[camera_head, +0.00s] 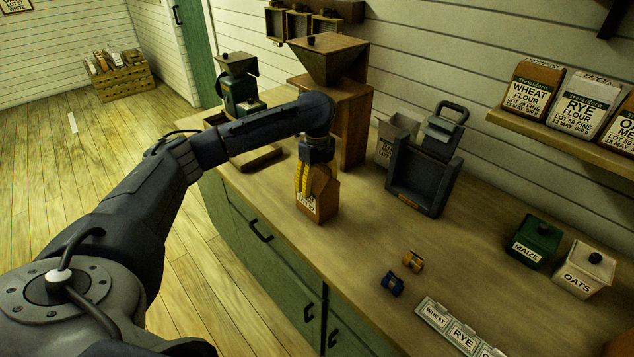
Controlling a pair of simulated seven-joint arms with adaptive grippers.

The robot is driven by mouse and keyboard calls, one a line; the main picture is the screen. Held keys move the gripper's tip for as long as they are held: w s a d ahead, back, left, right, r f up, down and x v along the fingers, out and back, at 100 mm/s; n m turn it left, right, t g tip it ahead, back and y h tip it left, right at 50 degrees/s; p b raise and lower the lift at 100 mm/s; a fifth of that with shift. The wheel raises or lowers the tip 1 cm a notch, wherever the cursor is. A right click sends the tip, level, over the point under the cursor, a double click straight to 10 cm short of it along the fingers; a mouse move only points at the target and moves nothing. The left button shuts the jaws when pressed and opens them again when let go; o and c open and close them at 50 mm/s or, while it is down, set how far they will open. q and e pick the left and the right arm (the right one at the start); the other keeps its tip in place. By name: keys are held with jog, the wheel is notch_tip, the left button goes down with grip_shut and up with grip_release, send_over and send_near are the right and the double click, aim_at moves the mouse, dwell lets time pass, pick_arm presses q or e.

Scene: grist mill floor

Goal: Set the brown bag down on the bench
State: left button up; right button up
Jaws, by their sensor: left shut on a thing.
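The brown bag (322,203) is upright near the front edge of the bench (330,254), with a partly hidden label on its front. My left gripper (309,184) reaches down from above, its yellow fingers shut on the upper part of the bag. The bag's base is at or just above the bench top; I cannot tell whether it touches. My right gripper is not in view.
A wooden hopper mill (345,100) stands behind the bag, and a dark grey stand (424,175) to its right. Bare bench lies between.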

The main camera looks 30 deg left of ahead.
pick_arm(q)
jog(key=o, duration=1.6)
jog(key=shift+f, duration=0.1)
notch_tip(320, 180, up, 12)
jog(key=shift+r, duration=0.15)
